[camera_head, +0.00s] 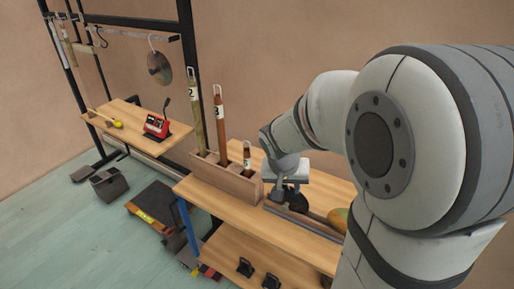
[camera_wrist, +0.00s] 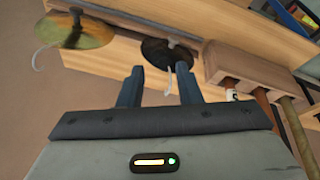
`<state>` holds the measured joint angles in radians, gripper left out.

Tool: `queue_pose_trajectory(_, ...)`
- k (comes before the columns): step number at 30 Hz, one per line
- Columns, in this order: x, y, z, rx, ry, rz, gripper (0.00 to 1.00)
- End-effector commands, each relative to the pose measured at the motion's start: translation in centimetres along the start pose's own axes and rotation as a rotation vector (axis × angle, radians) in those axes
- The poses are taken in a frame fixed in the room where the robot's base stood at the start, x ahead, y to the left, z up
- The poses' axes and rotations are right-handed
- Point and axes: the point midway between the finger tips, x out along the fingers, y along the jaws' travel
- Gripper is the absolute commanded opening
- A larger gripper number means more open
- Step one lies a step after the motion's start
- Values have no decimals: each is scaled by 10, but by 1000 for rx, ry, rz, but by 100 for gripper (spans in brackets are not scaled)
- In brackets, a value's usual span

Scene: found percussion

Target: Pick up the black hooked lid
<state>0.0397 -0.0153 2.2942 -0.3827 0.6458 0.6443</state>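The black hooked lid (camera_wrist: 158,52) is a dark round disc with a pale curved hook, seen in the wrist view just beyond my fingertips. My gripper (camera_wrist: 160,72) is open, with its two fingers apart and the pale hook showing between them. In the head view the dark lid (camera_head: 297,203) is on the wooden bench, just below and beside my gripper (camera_head: 284,194). The fingers are small there and partly hidden, and I cannot tell whether they touch the hook.
A brass-coloured lid (camera_wrist: 88,35) with a knob and a pale hook is beside the black lid. A wooden box (camera_head: 222,178) holds upright numbered tubes. A metal disc (camera_head: 159,68) hangs from a rack rail. A red device (camera_head: 157,126) stands on the far table.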

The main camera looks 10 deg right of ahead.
Motion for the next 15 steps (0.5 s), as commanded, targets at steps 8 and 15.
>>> queue_pose_trajectory(8, 46, -13, -57, 147, 42, 37, 31)
queue_pose_trajectory(15, 68, -18, -70, 193, 55, 37, 31)
